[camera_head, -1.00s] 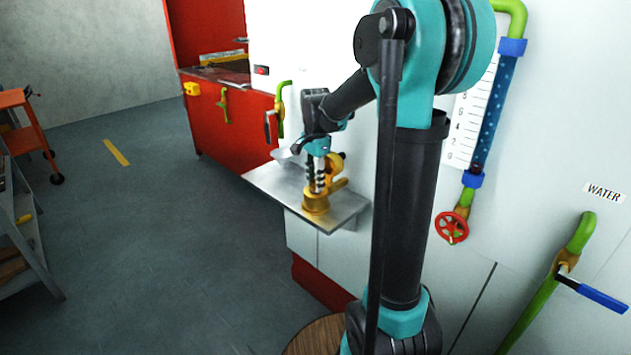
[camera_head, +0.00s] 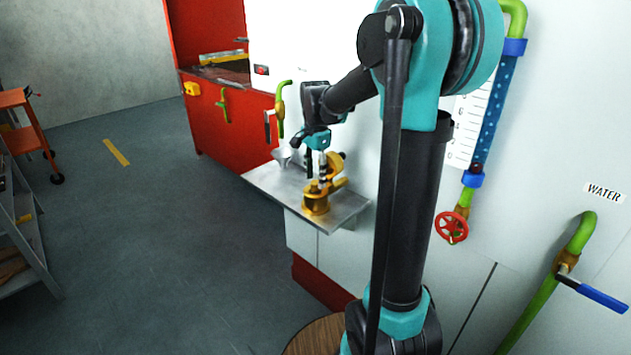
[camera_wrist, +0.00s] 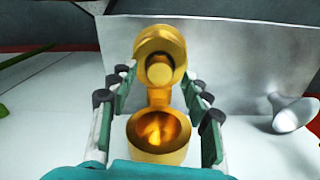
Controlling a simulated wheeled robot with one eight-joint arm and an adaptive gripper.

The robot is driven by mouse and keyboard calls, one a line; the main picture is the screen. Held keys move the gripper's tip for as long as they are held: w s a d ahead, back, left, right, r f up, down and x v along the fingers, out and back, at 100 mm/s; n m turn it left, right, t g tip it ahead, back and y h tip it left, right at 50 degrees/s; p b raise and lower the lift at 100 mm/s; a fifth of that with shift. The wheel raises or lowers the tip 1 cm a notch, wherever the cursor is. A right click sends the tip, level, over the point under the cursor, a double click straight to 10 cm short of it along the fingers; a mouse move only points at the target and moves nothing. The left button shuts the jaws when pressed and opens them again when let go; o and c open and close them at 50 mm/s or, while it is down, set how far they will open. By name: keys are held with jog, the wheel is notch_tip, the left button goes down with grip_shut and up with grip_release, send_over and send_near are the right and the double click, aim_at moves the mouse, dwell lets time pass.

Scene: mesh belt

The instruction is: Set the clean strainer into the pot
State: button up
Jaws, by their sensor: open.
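The brass pot (camera_head: 317,204) stands on a metal shelf, with its round mouth facing up. In the wrist view the brass pot (camera_wrist: 158,155) shows a shiny golden inside, and a thick brass disc on an upright arm rises behind it. I cannot tell whether a strainer sits inside. My gripper (camera_head: 316,177) is just above the pot, pointing down. No separate strainer can be made out clearly.
A pale grey funnel-shaped thing (camera_wrist: 292,112) lies to the right in the wrist view. The metal shelf (camera_head: 272,183) has bare room at its left.

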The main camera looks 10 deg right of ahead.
aim_at(315, 182)
notch_tip(315, 182, up, 10)
jog(key=s+d+f+n+t, duration=0.2)
jog(key=s+f+n, duration=0.4)
jog(key=s+f, duration=0.5)
jog(key=s+d+f+n+t, duration=0.2)
jog(key=s+f+n, duration=0.5)
jog(key=s+f, duration=0.4)
jog(key=shift+f, duration=0.6)
jog(key=shift+d, duration=0.1)
jog(key=shift+c, duration=0.4)
